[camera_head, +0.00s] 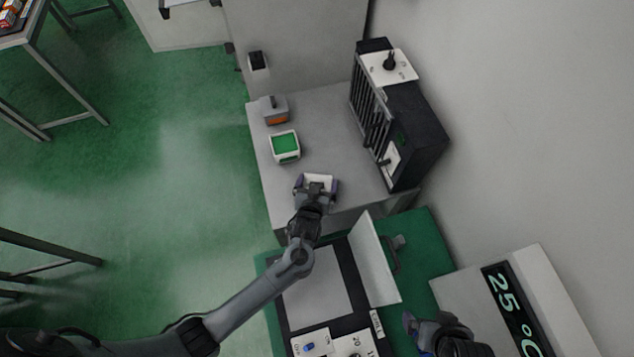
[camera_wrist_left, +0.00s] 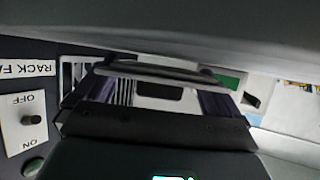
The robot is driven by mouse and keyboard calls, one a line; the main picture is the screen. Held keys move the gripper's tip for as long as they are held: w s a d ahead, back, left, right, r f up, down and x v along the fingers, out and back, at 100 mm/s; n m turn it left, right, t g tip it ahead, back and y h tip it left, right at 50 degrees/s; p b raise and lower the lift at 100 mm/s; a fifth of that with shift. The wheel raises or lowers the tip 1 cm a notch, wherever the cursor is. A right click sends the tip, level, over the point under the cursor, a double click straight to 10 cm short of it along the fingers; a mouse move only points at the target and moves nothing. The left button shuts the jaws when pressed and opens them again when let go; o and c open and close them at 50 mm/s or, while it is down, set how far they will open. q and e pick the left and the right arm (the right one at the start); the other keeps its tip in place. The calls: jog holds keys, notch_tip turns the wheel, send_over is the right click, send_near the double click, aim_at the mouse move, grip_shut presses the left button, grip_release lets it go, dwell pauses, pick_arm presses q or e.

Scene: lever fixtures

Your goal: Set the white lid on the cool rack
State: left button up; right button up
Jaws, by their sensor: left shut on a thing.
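My left gripper (camera_head: 316,188) is over the front part of the grey bench, shut on a small white piece (camera_head: 319,180) that I take to be the white lid. In the left wrist view the lid (camera_wrist_left: 160,91) shows between the two purple fingers, partly hidden by the gripper. The black slotted unit (camera_head: 420,135), which I take to be the cool rack, stands on the bench to the right of the gripper, apart from it. In the wrist view a "RACK FA…" label (camera_wrist_left: 32,69) shows at the left. My right gripper (camera_head: 428,325) is low in the head view; its fingers are unclear.
A green-topped white box (camera_head: 285,146) and a grey-orange box (camera_head: 275,110) stand on the bench (camera_head: 325,120). Nearer, a chiller has its hinged panel (camera_head: 374,260) standing up. A display (camera_head: 512,312) reads 25 °C. The bench's middle is clear.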

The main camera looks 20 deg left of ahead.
pick_arm(q)
jog(key=shift+s+f, duration=0.1)
jog(key=shift+f, duration=0.4)
jog(key=o, duration=0.7)
jog(key=shift+a+f, duration=0.1)
jog(key=shift+r, duration=0.7)
jog(key=p+v, duration=0.2)
jog(key=v, duration=1)
jog(key=s+a+r+m+g+h, duration=0.1)
jog(key=s+a+r+m+g, duration=0.1)
jog(key=s, duration=0.6)
jog(key=s+a+r+m+g+h, duration=0.1)
jog(key=s+a+r+m+g, duration=0.1)
jog(key=s+a+r+g, duration=0.2)
jog(key=s+a+g, duration=0.2)
jog(key=s+g, duration=0.1)
jog(key=s, duration=0.1)
jog(key=shift+a+r+h, duration=0.15)
jog(key=shift+a+h, duration=0.15)
jog(key=shift+h, duration=0.1)
